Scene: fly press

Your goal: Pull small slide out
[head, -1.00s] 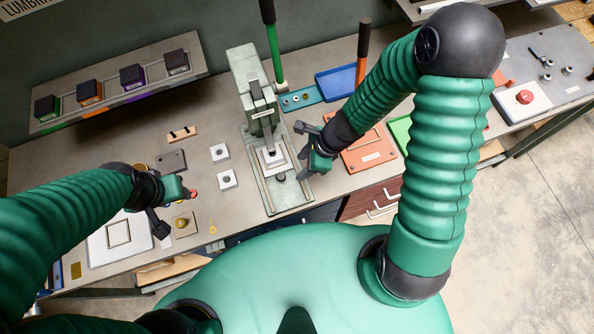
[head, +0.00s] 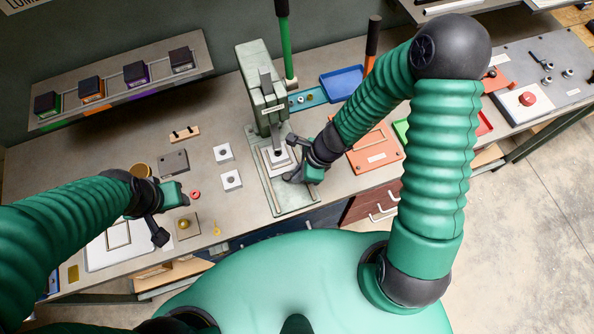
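The fly press (head: 258,85) stands grey-green at the back middle of the bench, on a long base plate (head: 296,205). A small pale slide (head: 270,168) with stepped square plates lies on this base under the press head. My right gripper (head: 288,160) is at the right side of the slide, its two dark fingers spread apart. It hides the slide's right and front part, and the dark knob there. I cannot tell if it touches the slide. My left gripper (head: 174,217) is open and empty over the left of the bench, near a brass-coloured knob (head: 184,224).
Two small white blocks (head: 232,180) lie left of the press. An orange tray (head: 375,152) and a blue tray (head: 342,84) lie to its right. A shelf (head: 206,66) with several dark boxes stands at the back left.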

